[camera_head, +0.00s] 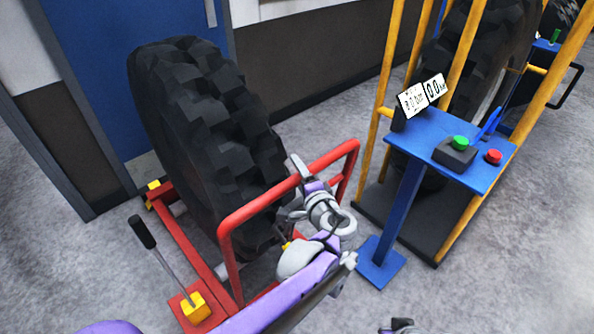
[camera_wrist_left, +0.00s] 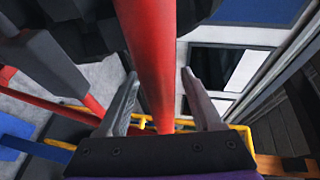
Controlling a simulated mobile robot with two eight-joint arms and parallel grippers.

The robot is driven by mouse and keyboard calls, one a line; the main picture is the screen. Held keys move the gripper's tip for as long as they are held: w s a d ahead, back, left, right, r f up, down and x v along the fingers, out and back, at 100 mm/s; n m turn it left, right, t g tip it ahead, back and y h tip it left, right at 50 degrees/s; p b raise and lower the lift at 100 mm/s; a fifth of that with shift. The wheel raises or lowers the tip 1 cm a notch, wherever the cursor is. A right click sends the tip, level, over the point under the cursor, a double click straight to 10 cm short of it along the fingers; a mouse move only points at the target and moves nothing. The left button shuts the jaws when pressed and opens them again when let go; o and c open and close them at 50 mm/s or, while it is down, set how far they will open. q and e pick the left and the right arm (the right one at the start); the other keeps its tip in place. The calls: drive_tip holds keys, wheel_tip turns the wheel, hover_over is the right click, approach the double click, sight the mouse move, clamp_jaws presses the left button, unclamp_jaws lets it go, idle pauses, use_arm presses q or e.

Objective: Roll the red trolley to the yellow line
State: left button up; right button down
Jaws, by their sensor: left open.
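The red trolley (camera_head: 190,255) stands at the left in the head view, carrying a big black tyre (camera_head: 205,125). Its red tubular push handle (camera_head: 262,203) rises at the near right side. My left gripper (camera_head: 299,168) is at the handle's top bar. In the left wrist view the red bar (camera_wrist_left: 150,45) runs between the two fingers of the left gripper (camera_wrist_left: 158,75), which stand open on either side of it. Whether a finger touches the bar cannot be told. A small grey and dark part, perhaps my right gripper, shows at the bottom edge. No yellow floor line can be made out.
A blue control stand (camera_head: 425,150) with green and red buttons stands right of the trolley. Behind it a yellow-framed cage (camera_head: 385,60) holds another tyre. A lever (camera_head: 165,255) rises at the trolley's left. A blue door (camera_head: 95,75) is behind. Grey floor is free at lower right.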

use_arm(q)
drive_tip(key=shift+w+a+f, duration=0.1)
drive_tip(key=shift+w+a, duration=0.1)
drive_tip(key=shift+w, duration=0.3)
clamp_jaws()
idle(1.2)
